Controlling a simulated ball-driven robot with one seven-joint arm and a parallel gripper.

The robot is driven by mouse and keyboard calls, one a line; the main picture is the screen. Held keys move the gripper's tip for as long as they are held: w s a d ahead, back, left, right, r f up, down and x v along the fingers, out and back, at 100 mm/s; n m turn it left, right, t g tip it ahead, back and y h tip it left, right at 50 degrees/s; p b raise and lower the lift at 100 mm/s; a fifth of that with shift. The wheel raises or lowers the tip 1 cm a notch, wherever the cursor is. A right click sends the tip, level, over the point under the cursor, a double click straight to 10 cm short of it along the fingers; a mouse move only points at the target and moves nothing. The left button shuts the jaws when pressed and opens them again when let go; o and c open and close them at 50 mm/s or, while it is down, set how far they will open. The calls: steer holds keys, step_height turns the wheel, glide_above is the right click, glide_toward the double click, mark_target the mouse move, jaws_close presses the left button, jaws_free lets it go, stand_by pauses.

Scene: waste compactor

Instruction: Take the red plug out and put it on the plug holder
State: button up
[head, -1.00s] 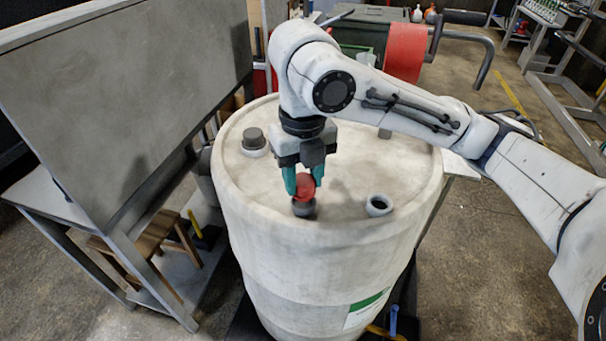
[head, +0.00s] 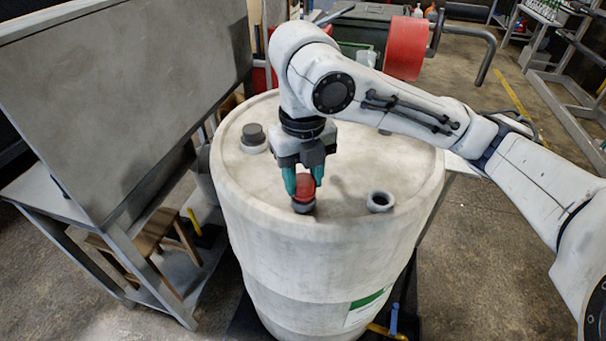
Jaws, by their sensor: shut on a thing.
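The red plug (head: 304,188) is at a grey collar (head: 304,206) on the near part of the white drum's top (head: 335,160). My gripper (head: 303,183) reaches down from above, its teal fingers shut on the plug from left and right. The plug looks upright, in or just over the collar; I cannot tell how deep it sits. An open grey ring (head: 380,201) stands on the drum top to the right. I cannot tell which of these is the plug holder.
A dark grey cap (head: 253,134) stands on the drum top at the back left. A large grey panel (head: 120,100) on a bench is left of the drum. A red roller with a crank (head: 405,48) is behind it.

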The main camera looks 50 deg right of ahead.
steer(key=shift+f+b, duration=0.5)
steer(key=shift+f, duration=0.15)
steer(key=o, duration=1.2)
steer(key=shift+o, duration=0.2)
steer(key=shift+c, duration=0.4)
steer(key=shift+r, duration=0.1)
steer(key=shift+r+p, duration=3.15)
steer(key=shift+r, duration=0.35)
